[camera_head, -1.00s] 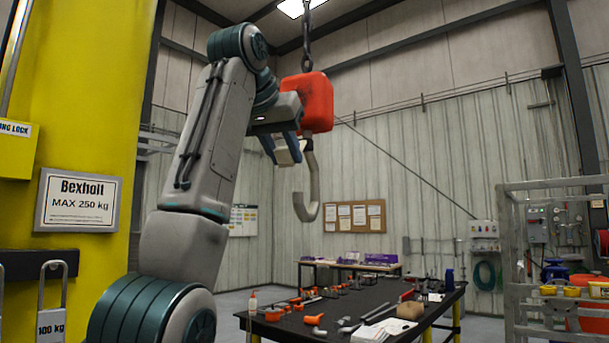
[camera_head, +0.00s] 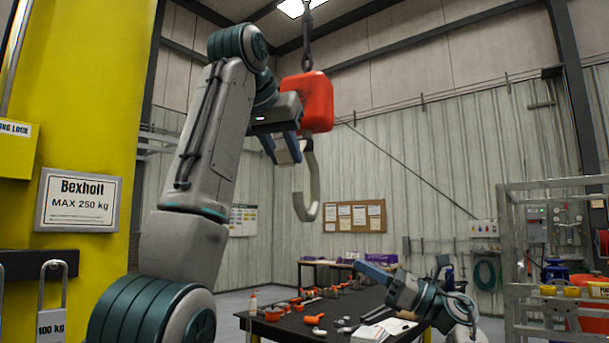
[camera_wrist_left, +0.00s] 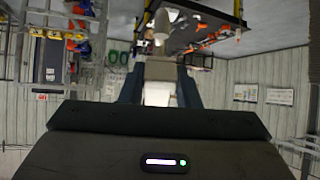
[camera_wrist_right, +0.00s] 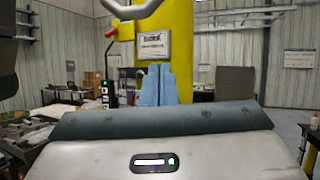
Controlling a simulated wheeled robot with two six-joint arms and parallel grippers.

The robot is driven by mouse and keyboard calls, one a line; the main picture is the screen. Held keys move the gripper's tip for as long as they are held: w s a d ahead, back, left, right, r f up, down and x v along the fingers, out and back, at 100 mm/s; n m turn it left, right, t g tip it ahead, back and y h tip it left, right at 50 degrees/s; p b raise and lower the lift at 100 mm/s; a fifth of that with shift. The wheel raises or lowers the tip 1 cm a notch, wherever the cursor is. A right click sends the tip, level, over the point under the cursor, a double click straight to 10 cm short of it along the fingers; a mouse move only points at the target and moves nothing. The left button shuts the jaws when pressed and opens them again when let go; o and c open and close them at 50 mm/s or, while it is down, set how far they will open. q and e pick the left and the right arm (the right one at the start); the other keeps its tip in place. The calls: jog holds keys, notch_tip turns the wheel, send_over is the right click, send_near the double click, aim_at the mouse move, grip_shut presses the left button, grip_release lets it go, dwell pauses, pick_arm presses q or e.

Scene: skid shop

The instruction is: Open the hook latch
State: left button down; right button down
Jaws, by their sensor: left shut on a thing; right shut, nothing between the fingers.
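A red hook block (camera_head: 318,100) hangs from a chain, with a grey hook (camera_head: 312,195) below it. My left gripper (camera_head: 281,155) is beside the block, just above and left of the hook's open mouth. It is shut on a pale piece, apparently the latch (camera_wrist_left: 158,88), which shows between the blue fingers in the left wrist view. The fingers hide how the latch meets the hook. My right gripper (camera_head: 368,271) is low over the bench, well below and right of the hook.
A dark workbench (camera_head: 290,325) carries orange fittings, tools and papers. A yellow column (camera_head: 95,110) with a load sign (camera_head: 79,200) stands at the left. A metal rack (camera_head: 512,265) is at the right. The air right of the hook is clear.

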aim_at(293, 165)
pick_arm(q)
jog(key=shift+r, duration=0.2)
pick_arm(e)
jog(key=s+a+r+n+g+h, duration=0.3)
jog(key=s+r+n, duration=0.7)
jog(key=r, duration=0.7)
jog(key=s+x, duration=0.1)
jog(key=x, duration=0.8)
jog(key=shift+s+a+m, duration=0.2)
jog(key=shift+a+m, duration=0.1)
jog(key=shift+a, duration=0.1)
jog(key=shift+s+a+r, duration=0.15)
jog(key=shift+s+r, duration=0.35)
jog(key=shift+r, duration=0.05)
pick_arm(q)
jog(key=c, duration=1.2)
grip_release()
jog(key=shift+w+f, duration=0.1)
pick_arm(e)
jog(key=shift+r, duration=0.1)
pick_arm(q)
jog(key=shift+o, duration=0.6)
jog(key=shift+d+f, duration=0.1)
jog(key=shift+f, duration=0.05)
pick_arm(e)
jog(key=shift+s+a, duration=0.15)
